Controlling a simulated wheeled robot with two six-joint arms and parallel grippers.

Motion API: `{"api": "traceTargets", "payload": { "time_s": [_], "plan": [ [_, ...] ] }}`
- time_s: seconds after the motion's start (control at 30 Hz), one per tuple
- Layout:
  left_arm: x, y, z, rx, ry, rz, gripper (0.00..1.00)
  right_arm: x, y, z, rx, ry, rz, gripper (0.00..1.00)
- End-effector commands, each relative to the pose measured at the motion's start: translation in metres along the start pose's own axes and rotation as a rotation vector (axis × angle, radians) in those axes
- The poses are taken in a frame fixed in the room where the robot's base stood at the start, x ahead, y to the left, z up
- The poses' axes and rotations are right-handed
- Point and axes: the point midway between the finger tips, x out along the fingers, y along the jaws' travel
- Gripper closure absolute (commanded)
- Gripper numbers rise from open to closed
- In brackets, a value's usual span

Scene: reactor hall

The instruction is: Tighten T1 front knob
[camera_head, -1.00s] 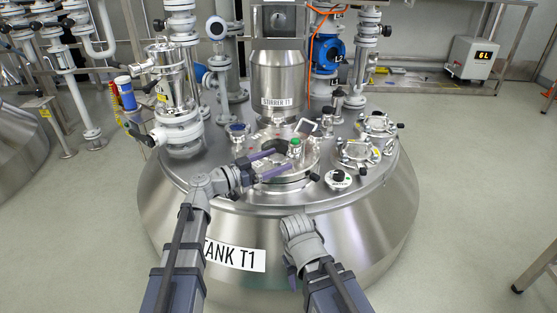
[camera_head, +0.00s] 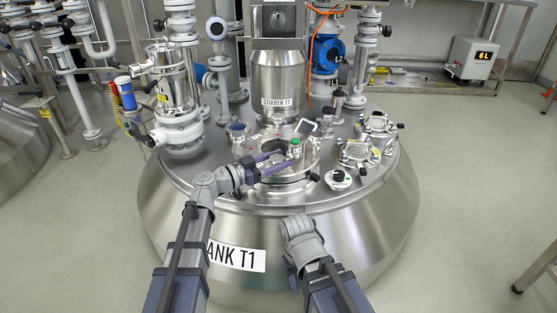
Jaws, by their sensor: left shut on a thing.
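Tank T1 (camera_head: 345,225) is a large steel vessel with several fittings on its lid. On the lid's front middle is a round hatch (camera_head: 287,178) with a green-topped knob (camera_head: 295,143) at its edge. My left gripper (camera_head: 292,156) reaches in from the left over the hatch. Its two purple fingers point right and meet the knob's lower stem, one finger on each side as far as I can tell. The exact contact is small and partly hidden by the fingers. My right arm (camera_head: 303,240) is low in front of the tank, and its fingers are mostly hidden.
The steel stirrer housing (camera_head: 278,82) stands behind the hatch. A black-and-white knob (camera_head: 338,177) and a second hatch (camera_head: 358,152) lie to the right. A white valve column (camera_head: 180,130) rises at the left.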

Motion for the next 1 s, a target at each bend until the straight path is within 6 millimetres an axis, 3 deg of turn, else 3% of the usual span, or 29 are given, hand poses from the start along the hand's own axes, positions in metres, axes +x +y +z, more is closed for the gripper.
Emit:
{"api": "traceTargets", "payload": {
  "time_s": [0.03, 0.2, 0.57, 0.87, 0.9, 1.0],
  "plan": [
    [-0.0001, 0.0000, 0.0000, 0.000, 0.000, 0.000, 0.72, 0.0000, 0.0000, 0.0000, 0.000, 0.000, 0.000, 0.50],
    [-0.0001, 0.0000, 0.0000, 0.000, 0.000, 0.000, 0.92, 0.0000, 0.0000, 0.0000, 0.000, 0.000, 0.000, 0.50],
    [0.0008, -0.0013, 0.0000, 0.000, 0.000, 0.132, 0.92, 0.0000, 0.0000, 0.0000, 0.000, 0.000, 0.000, 0.50],
    [-0.0002, 0.0006, -0.0001, 0.000, 0.000, 0.143, 0.92, 0.0000, 0.0000, 0.0000, 0.000, 0.000, 0.000, 0.50],
    [-0.0002, 0.0006, -0.0001, 0.000, 0.000, 0.143, 0.35, -0.0001, 0.0000, 0.0000, 0.000, 0.000, 0.000, 0.50],
    [-0.0002, 0.0006, -0.0001, 0.000, 0.000, 0.143, 0.23, 0.0000, 0.0000, 0.0000, 0.000, 0.000, 0.000, 0.50]
  ]
}}
